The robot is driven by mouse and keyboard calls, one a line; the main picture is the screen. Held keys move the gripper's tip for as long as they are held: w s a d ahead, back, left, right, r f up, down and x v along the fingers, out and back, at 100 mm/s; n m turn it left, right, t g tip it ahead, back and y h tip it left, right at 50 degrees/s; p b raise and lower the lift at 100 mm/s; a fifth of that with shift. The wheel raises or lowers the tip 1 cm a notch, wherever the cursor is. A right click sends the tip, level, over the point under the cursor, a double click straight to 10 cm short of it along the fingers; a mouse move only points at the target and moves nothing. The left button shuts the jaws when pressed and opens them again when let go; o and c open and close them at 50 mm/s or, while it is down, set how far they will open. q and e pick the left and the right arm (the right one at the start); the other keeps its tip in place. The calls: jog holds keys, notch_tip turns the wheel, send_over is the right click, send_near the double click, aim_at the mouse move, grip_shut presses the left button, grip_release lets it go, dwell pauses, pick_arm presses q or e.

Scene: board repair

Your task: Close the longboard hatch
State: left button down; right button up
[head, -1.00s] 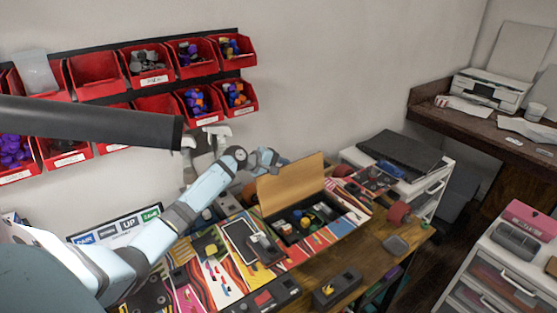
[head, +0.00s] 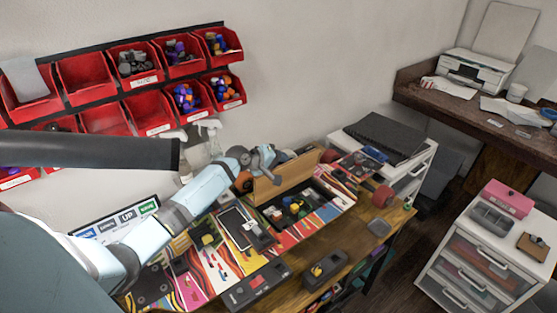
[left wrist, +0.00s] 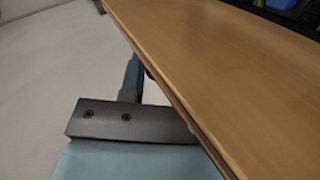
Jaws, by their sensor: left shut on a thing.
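The longboard lies on the workbench with its bright striped graphic up. Its hatch lid (head: 291,181), a tan wooden panel, stands raised along the far side of the open compartment (head: 301,209), which holds small coloured parts. The lid also fills the right of the left wrist view (left wrist: 235,75). My left gripper (head: 264,161) is at the lid's upper left edge, shut on it. In the left wrist view a dark finger (left wrist: 130,120) lies against the lid's edge; the other finger is mostly hidden. My right gripper is not in view.
A black phone-like device (head: 238,228) lies on the board left of the compartment. A dark box (head: 325,269) stands at the bench's front edge. Spray bottles (head: 208,135) stand behind my left arm. Red bins (head: 136,64) hang on the wall. An orange-red wheel (head: 383,197) is at the right.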

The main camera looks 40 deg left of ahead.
pick_arm(q)
jog(key=shift+f, duration=0.1)
jog(key=c, duration=0.8)
grip_release()
jog(key=shift+c, duration=0.2)
jog(key=shift+s, duration=0.15)
jog(key=v, duration=1.3)
jog(key=shift+s+r+b, duration=0.25)
jog(key=shift+r+b, duration=0.05)
jog(key=shift+b, duration=0.15)
jog(key=shift+a, duration=0.1)
